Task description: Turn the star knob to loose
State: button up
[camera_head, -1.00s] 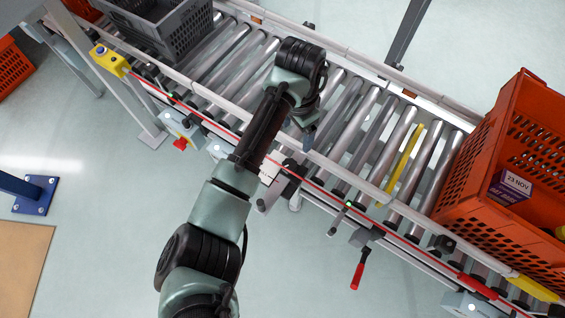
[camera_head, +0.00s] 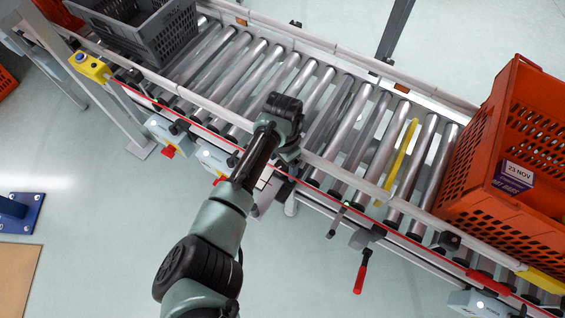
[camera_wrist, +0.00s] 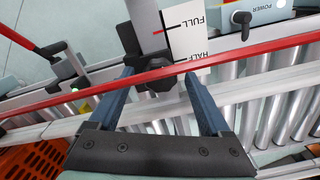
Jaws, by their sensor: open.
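The black star knob (camera_wrist: 156,80) shows in the wrist view, partly behind a red strip, beside a white scale plate (camera_wrist: 186,35) marked FULL and HALF. My gripper (camera_wrist: 159,76) is open, with one blue finger on each side of the knob in the picture. I see no finger touching the knob, and I cannot tell how far it is from the fingertips in depth. In the head view my arm comes down over the conveyor's front rail, and its own links hide the gripper's fingers.
The roller conveyor (camera_head: 310,95) runs across the view, with a grey tote (camera_head: 150,35) at left and an orange tote (camera_head: 480,200) at right. A red-handled lever (camera_head: 361,278) hangs off the front rail. A POWER switch (camera_wrist: 243,20) is right of the scale plate.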

grip_shut()
dwell(0.5)
